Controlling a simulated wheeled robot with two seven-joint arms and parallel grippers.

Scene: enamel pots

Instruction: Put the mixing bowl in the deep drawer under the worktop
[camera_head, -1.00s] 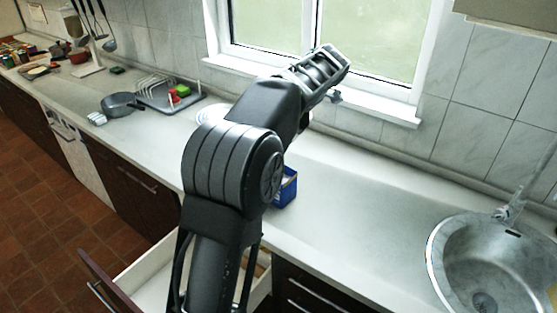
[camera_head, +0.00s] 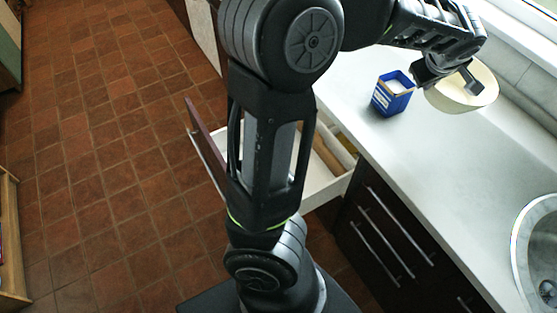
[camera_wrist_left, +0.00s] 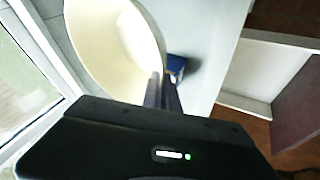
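The cream mixing bowl (camera_head: 462,98) is at the back of the worktop, near the window. Its pale inside fills the upper left of the left wrist view (camera_wrist_left: 105,40). My left gripper (camera_head: 462,78) is at the bowl's near rim. In the wrist view its two fingers (camera_wrist_left: 162,90) are close together with the rim between them, and they look shut on it. I cannot tell if the bowl is lifted off the worktop. The deep drawer (camera_head: 322,192) under the worktop is pulled open, partly hidden behind my left arm. My right gripper is not in view.
A blue box (camera_head: 393,93) stands on the worktop just left of the bowl. Wooden items (camera_head: 328,155) lie in the drawer. A round steel sink (camera_head: 535,255) is at the right. The worktop between box and sink is clear.

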